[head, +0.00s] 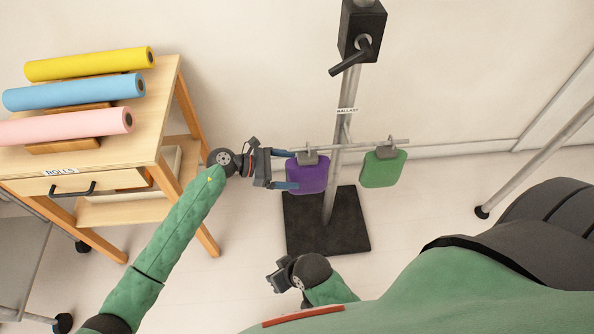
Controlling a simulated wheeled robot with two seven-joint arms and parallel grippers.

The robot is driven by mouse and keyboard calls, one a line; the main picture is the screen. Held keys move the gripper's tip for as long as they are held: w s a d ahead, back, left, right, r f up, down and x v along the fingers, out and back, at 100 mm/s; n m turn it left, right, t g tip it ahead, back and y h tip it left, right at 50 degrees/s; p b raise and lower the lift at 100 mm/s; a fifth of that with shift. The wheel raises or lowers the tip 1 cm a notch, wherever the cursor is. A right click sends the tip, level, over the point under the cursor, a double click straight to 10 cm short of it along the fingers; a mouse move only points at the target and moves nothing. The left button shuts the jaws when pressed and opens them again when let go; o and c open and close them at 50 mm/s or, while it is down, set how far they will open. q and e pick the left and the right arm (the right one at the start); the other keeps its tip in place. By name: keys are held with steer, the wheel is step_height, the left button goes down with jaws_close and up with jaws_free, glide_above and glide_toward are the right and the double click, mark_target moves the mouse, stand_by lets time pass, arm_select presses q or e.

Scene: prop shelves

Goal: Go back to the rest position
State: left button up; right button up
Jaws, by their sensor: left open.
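My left gripper (288,170) is open, its two blue fingers pointing right at the left edge of a purple ballast bag (312,176). The lower finger overlaps the bag's left side in the head view; I cannot tell whether it touches. The purple bag hangs by a grey clip from the horizontal bar (362,146) of a stand. A green ballast bag (383,169) hangs from the same bar further right. My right gripper (275,276) is low in the middle, near my body, with nothing visible in it; its fingers are too unclear to judge.
The stand's black base (352,232) is on the floor below the bags. A wooden table (150,105) at the left bears yellow (88,64), blue (72,92) and pink (65,127) rolls. Its corner is close to my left wrist.

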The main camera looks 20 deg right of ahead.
arm_select(q)
steer(key=shift+b+v, duration=0.3)
steer(key=shift+v, duration=1.85)
arm_select(e)
steer(key=shift+w+a+f, duration=0.1)
steer(key=shift+w+f, duration=0.1)
steer(key=shift+f, duration=0.65)
steer(key=shift+w+a+f, duration=0.1)
steer(key=shift+w+f, duration=0.05)
steer(key=shift+f, duration=0.7)
